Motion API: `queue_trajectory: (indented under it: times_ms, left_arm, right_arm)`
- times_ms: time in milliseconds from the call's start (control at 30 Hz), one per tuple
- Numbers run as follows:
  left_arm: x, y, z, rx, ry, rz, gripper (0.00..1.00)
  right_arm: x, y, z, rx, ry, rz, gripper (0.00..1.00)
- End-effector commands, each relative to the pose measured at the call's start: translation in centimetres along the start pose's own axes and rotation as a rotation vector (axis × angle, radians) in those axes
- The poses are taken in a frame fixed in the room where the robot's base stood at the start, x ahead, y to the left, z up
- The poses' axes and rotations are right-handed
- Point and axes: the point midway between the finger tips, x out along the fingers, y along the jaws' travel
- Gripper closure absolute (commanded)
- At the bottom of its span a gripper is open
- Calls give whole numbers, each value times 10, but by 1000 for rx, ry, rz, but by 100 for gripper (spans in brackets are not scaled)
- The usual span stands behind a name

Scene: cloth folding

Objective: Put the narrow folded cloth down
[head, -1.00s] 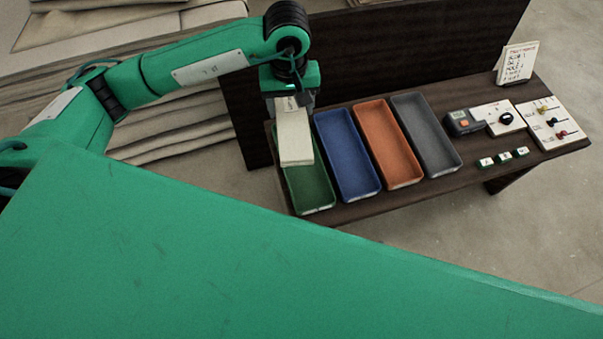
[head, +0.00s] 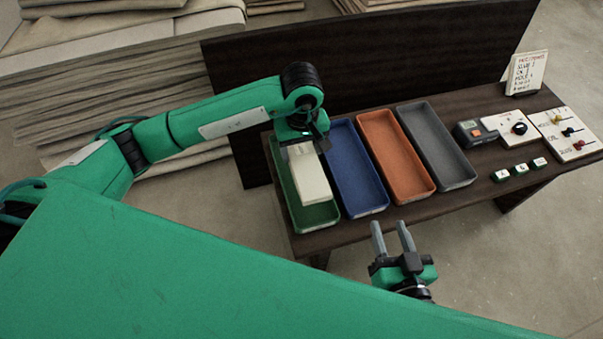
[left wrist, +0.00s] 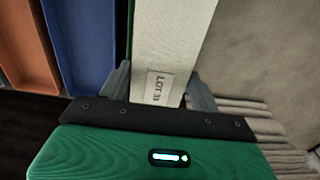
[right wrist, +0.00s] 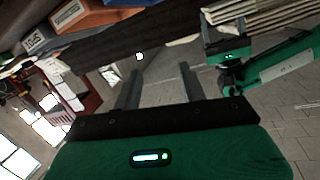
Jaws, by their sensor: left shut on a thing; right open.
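The narrow folded cloth (head: 311,180) is a cream strip. It lies lengthwise over the green tray (head: 321,217), within its rims in the head view; I cannot tell whether it touches the tray floor. My left gripper (head: 301,146) is shut on the cloth's far end. In the left wrist view, the cloth (left wrist: 172,35) passes between the fingers and shows a printed lot label. My right gripper (head: 391,226) is open and empty in front of the table's front edge. Its two bare fingers also show apart in the right wrist view (right wrist: 161,76).
The blue tray (head: 357,168), orange tray (head: 396,150) and grey tray (head: 436,145) stand right of the green one on the dark table (head: 405,209). Control panels (head: 568,132) and small buttons (head: 520,169) are at the right. A dark upright board (head: 375,60) stands behind.

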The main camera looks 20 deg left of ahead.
Motion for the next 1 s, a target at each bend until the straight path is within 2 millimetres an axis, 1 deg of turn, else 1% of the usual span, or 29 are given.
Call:
queue_trajectory:
  times_ms: [33,133,233,367,467,600,733,1000]
  left_arm:
    - [17,0,1,0,-4,-2,63]
    - [39,0,1,-1,-3,-2,63]
    - [52,0,0,0,-1,-1,63]
    - [61,0,0,1,-1,1,63]
    - [75,0,1,1,-2,0,63]
    - [96,0,0,0,-1,0,63]
    - [102,0,0,1,0,1,63]
    - [102,0,0,1,1,1,63]
  right_arm:
    - [4,3,-10,-9,54,3,58]
    - [7,7,-28,-22,143,6,58]
    - [8,9,-42,-31,207,8,58]
    - [8,10,-51,-37,249,10,58]
    - [9,12,-61,-45,302,11,58]
    - [8,15,-80,-60,400,12,58]
    - [6,16,-89,-65,439,13,58]
    - [6,16,-90,-66,445,13,58]
